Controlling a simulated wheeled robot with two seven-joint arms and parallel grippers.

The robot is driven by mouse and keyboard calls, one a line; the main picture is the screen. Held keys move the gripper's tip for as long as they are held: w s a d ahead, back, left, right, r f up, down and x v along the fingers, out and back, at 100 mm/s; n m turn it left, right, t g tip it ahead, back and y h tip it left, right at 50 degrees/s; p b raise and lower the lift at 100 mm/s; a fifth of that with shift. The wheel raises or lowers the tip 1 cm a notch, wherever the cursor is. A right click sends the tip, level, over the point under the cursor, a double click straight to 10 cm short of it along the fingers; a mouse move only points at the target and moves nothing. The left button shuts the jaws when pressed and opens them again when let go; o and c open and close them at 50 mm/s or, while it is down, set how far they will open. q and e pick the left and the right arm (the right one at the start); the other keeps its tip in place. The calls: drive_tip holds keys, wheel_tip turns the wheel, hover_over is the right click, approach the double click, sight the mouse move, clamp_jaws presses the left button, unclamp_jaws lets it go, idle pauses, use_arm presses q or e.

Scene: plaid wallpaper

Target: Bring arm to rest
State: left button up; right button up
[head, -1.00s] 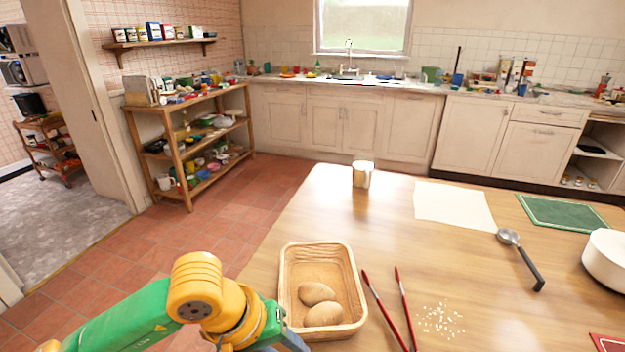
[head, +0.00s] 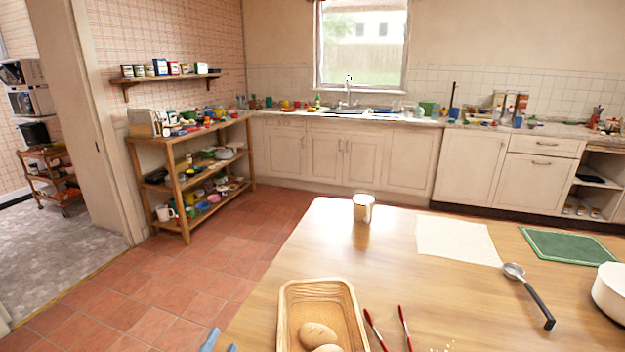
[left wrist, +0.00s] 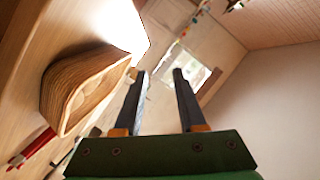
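My left gripper (head: 220,345) shows only as two bluish fingertips at the bottom edge of the head view, left of the wooden basket. In the left wrist view my left gripper (left wrist: 160,85) has its two dark fingers apart with nothing between them. The wooden basket (head: 347,293) stands on the table with two brown, egg-shaped items (head: 318,334) in it. The basket (left wrist: 82,85) also shows in the left wrist view, to the left of the fingers and apart from them. My right gripper is in neither view.
The wooden table (head: 400,275) holds a metal can (head: 363,208), a white sheet (head: 457,240), a ladle (head: 530,295), a green mat (head: 570,250), a white pot (head: 609,291) and red-tipped tongs (head: 376,330). Open floor (head: 150,290) lies left of the table.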

use_arm(q)
drive_tip(key=s+a+f+n+g, duration=0.1)
drive_tip(key=s+f+n+g, duration=0.9)
drive_tip(key=s+f, duration=0.85)
drive_tip(key=s+f+m+g+p, duration=0.2)
drive_tip(key=s+f+g, duration=0.1)
drive_tip(key=f, duration=1.2)
drive_tip(key=s+a+f+g+p, duration=0.1)
drive_tip(key=s+a+f, duration=0.1)
drive_tip(key=s+f, duration=0.6)
drive_tip(key=s, duration=0.4)
drive_tip(key=shift+a+m+g, duration=0.2)
drive_tip(key=shift+m+g, duration=0.1)
